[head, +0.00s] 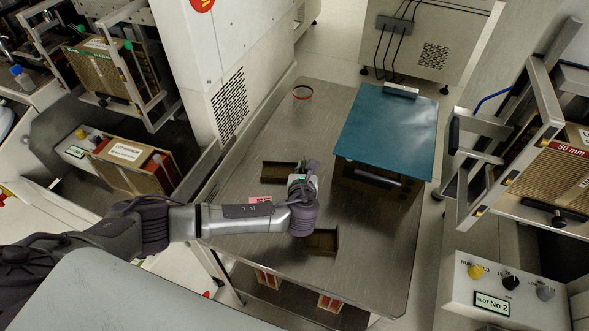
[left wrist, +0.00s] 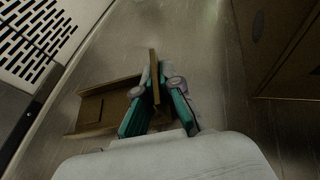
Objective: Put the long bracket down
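The long bracket (head: 280,171) is a brown L-shaped piece with a flat part and an upright flange, low over or on the metal table (head: 335,120); contact beneath it cannot be told. In the left wrist view the long bracket (left wrist: 103,104) shows its flat part at left and its flange between the fingers. My left gripper (head: 303,176) has its teal fingers closed on that flange, also seen in the left wrist view (left wrist: 155,88). A second brown bracket (head: 322,241) lies on the table nearer the front, partly behind my gripper. My right gripper is out of view.
A dark box with a teal top (head: 388,125) stands on the table to the right of my gripper. A pink label (head: 260,200) is by my forearm. The table's front right is clear.

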